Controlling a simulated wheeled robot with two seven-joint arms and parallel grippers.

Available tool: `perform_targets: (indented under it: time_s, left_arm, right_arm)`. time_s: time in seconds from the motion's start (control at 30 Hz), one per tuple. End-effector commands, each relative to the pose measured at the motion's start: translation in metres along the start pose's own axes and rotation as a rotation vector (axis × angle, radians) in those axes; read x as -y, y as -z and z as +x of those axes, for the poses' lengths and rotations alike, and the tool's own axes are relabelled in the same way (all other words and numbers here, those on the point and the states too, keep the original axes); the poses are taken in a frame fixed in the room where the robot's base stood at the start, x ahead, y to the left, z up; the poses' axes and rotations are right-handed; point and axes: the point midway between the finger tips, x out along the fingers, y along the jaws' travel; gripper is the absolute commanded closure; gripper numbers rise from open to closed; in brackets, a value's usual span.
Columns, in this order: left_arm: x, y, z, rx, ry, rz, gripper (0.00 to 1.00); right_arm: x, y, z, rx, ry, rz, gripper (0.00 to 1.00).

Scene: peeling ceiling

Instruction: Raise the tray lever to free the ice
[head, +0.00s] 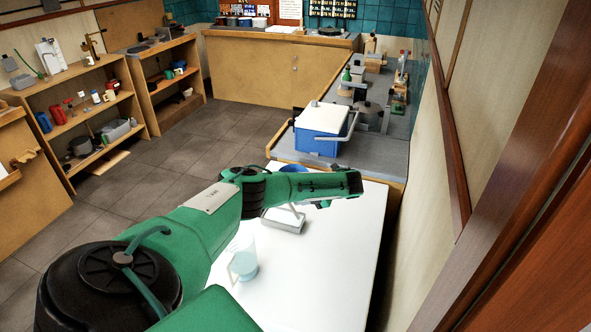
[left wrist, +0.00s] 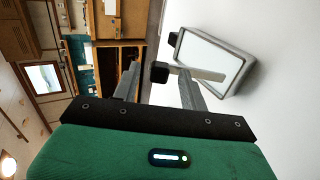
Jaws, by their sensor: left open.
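A grey metal ice tray (head: 285,223) lies on the white table, partly hidden under my left arm in the head view. In the left wrist view the tray (left wrist: 216,43) is at the upper right, tilted in the picture, with a pale inside. Its lever (left wrist: 203,74), a light flat bar with a black knob at its end, reaches left across the tray. My left gripper (left wrist: 158,72) is open. The black knob appears between its two fingertips; I cannot tell whether either finger touches it. My right gripper is not in view.
A clear pitcher (head: 244,264) with bluish liquid stands near the table's left edge. A blue cooler (head: 322,126) with a white lid stands on the counter behind. A blue bowl (head: 293,169) shows beyond my arm. The white table (head: 325,270) is bare at its front right.

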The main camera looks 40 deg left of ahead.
Motion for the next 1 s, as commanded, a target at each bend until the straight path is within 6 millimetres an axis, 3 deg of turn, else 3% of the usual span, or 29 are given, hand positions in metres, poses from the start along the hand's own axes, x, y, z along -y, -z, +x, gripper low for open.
perform_targets:
  time_s: [0.23,0.3,0.5,0.7,1.0]
  left_arm:
    - [0.003,0.000,-0.051,0.004,0.003,0.001,0.56]
    - [-0.005,-0.001,-0.073,0.004,0.000,0.000,0.56]
    - [-0.003,-0.001,-0.110,0.003,-0.002,-0.001,0.56]
    - [-0.001,0.000,-0.127,0.000,-0.001,0.000,0.56]
    - [0.000,0.000,-0.129,0.000,-0.001,0.000,0.56]
  right_arm:
    - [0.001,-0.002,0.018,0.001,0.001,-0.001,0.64]
    - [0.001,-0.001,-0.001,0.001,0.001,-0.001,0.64]
    - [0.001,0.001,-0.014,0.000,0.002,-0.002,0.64]
    - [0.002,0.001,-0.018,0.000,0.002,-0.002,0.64]
    - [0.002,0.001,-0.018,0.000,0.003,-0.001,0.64]
